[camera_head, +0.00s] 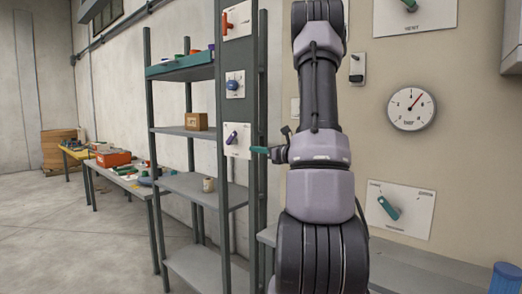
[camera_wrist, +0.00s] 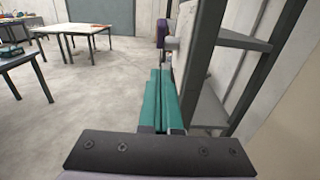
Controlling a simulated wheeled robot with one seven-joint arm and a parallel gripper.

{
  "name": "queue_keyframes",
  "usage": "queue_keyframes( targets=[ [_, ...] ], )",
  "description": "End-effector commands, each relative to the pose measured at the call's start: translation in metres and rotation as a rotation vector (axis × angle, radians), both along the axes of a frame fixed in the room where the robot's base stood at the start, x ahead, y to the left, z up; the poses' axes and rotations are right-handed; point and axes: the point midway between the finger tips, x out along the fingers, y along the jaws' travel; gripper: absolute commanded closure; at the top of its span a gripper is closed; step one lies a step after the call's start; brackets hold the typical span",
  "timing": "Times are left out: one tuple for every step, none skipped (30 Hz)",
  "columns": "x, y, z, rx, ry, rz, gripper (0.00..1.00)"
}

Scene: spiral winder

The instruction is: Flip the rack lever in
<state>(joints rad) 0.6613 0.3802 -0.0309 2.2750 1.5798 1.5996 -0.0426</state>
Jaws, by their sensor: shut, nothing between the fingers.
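A purple lever (camera_head: 232,137) sits on a white plate (camera_head: 243,152) on the front post of the rack (camera_head: 224,190). In the wrist view a purple part (camera_wrist: 164,32) on the plate shows just beyond the fingertips. My gripper (camera_head: 254,150) is just right of the plate, a little lower than the lever, with its teal fingers pointing left. In the wrist view the fingers (camera_wrist: 160,74) lie together with nothing between them. I cannot tell whether the fingertips touch the plate; no contact with the lever shows.
Above on the same post are a blue knob (camera_head: 234,84) and a red lever (camera_head: 228,24). The rack shelves hold a wooden box (camera_head: 196,121) and a small cup (camera_head: 208,184). A gauge (camera_head: 411,109) and a teal lever (camera_head: 388,208) are on the right wall. Open floor lies left.

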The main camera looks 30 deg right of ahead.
Motion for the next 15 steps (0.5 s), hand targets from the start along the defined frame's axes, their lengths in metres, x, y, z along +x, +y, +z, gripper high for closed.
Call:
queue_keyframes(
  targets=[
    [0.012, 0.005, 0.0, -0.001, -0.001, 0.004, 1.0],
    [0.018, 0.007, 0.0, -0.001, -0.001, 0.004, 1.0],
    [0.026, 0.011, 0.0, 0.0, -0.001, 0.004, 1.0],
    [0.032, 0.013, 0.0, 0.0, -0.001, 0.003, 1.0],
    [0.038, 0.015, 0.0, -0.001, 0.0, 0.004, 1.0],
    [0.046, 0.017, 0.0, -0.001, -0.001, 0.003, 1.0],
    [0.051, 0.019, 0.0, -0.001, 0.0, 0.003, 1.0],
    [0.054, 0.02, 0.004, -0.001, -0.003, 0.002, 1.0],
    [0.058, 0.022, 0.011, -0.004, -0.005, 0.002, 1.0],
    [0.061, 0.023, 0.014, -0.003, -0.003, 0.002, 1.0],
    [0.064, 0.024, 0.016, -0.002, -0.003, 0.002, 1.0],
    [0.067, 0.025, 0.019, -0.002, -0.002, 0.001, 1.0],
    [0.069, 0.025, 0.021, -0.002, -0.002, 0.001, 1.0],
    [0.07, 0.026, 0.024, -0.001, -0.003, 0.0, 1.0],
    [0.072, 0.026, 0.025, -0.002, -0.002, 0.0, 1.0]
  ],
)
